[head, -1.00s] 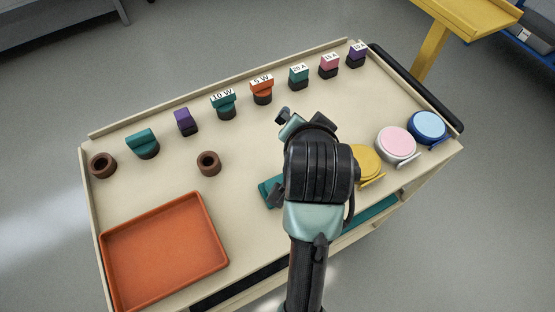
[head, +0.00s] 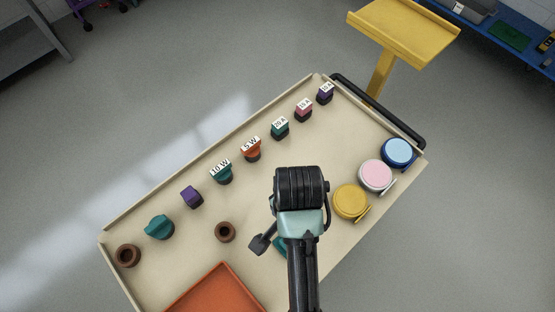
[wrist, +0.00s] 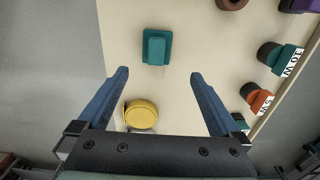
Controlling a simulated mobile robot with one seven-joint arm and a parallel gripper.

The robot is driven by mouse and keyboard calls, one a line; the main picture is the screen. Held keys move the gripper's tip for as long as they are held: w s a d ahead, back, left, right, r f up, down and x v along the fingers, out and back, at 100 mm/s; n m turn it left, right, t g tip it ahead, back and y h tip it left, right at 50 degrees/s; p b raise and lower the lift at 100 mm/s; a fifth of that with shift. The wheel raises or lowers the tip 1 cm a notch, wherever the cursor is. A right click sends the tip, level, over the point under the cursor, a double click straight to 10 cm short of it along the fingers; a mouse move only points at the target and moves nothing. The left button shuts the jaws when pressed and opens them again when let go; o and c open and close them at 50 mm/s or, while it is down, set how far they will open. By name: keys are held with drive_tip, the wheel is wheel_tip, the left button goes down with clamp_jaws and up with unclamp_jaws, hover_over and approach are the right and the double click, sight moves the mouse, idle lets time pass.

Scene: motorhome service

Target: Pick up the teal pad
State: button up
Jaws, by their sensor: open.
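The teal pad (wrist: 157,47) lies flat on the cream table top (wrist: 200,40); it is a square with a raised block on it. In the head view only a sliver of the teal pad (head: 280,246) shows beside my arm; the rest is hidden. My gripper (wrist: 159,75) is open and empty. In the wrist view its two blue fingers are spread wide, with the pad beyond the fingertips and roughly centred between them. In the head view one dark finger (head: 260,244) shows left of the pad.
Yellow (head: 350,202), pink (head: 376,176) and blue (head: 397,152) round lidded pots stand along the right. Several labelled knobs such as the 10 W one (head: 222,173) line the back edge. An orange tray (head: 215,295) is front left, with a brown ring (head: 225,231) behind it.

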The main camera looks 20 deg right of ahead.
drive_tip(key=f, duration=0.5)
drive_tip(key=f+p, duration=0.1)
drive_tip(key=f, duration=0.2)
drive_tip(key=shift+s+f, duration=0.15)
drive_tip(key=shift+s, duration=0.25)
drive_tip(key=shift+f, duration=2.05)
